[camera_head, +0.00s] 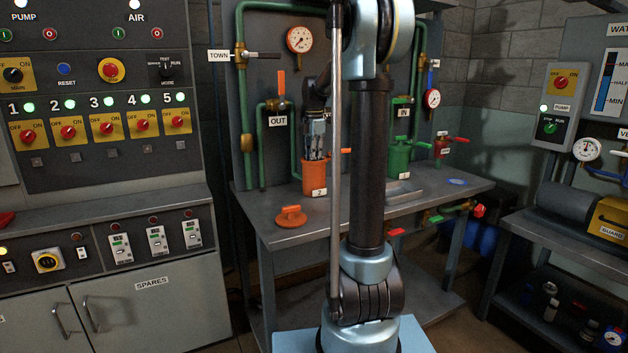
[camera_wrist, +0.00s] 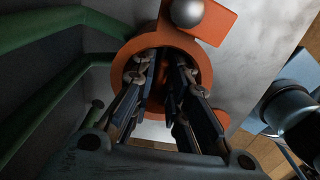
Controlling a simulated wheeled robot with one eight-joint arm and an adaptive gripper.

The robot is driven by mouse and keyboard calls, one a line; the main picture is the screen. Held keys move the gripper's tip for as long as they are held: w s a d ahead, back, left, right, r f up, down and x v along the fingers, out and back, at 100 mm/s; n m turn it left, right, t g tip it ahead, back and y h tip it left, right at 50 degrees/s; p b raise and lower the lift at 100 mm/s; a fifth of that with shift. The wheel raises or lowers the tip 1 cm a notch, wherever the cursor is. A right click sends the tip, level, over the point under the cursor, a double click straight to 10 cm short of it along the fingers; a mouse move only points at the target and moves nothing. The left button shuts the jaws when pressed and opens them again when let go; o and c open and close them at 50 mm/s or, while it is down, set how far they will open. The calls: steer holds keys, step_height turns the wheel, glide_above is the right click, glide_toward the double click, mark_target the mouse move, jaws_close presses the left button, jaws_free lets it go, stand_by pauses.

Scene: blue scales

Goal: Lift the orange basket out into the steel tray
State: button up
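The orange housing (camera_head: 315,178) stands upright on the bench, with a small numbered plate on its front. My gripper (camera_head: 315,153) points straight down with its fingers at the housing's open mouth. In the wrist view my gripper's fingers (camera_wrist: 167,70) reach inside the orange rim (camera_wrist: 205,68), with a narrow gap between them. Something reddish-orange shows in that gap, but I cannot tell if it is the basket or the inner wall, or if the fingers touch it. The steel tray (camera_head: 404,190) lies on the bench to the right, partly hidden by my arm.
An orange lid (camera_head: 291,216) with a handle lies at the bench's front left. A green housing (camera_head: 398,158) stands behind the tray. Green pipes (camera_head: 240,100) rise at the back left. A blue disc (camera_head: 457,182) lies at the bench's right.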

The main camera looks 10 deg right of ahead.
steer(key=shift+f, duration=0.5)
jaws_close()
step_height(320, 180, up, 12)
steer(key=s+d, duration=0.2)
steer(key=s, duration=0.6)
steer(key=s+d, duration=0.3)
steer(key=s, duration=0.6)
steer(key=shift+d, duration=0.3)
steer(key=shift+s+r, duration=0.1)
step_height(320, 180, up, 12)
steer(key=shift+r, duration=0.15)
stand_by(2.1)
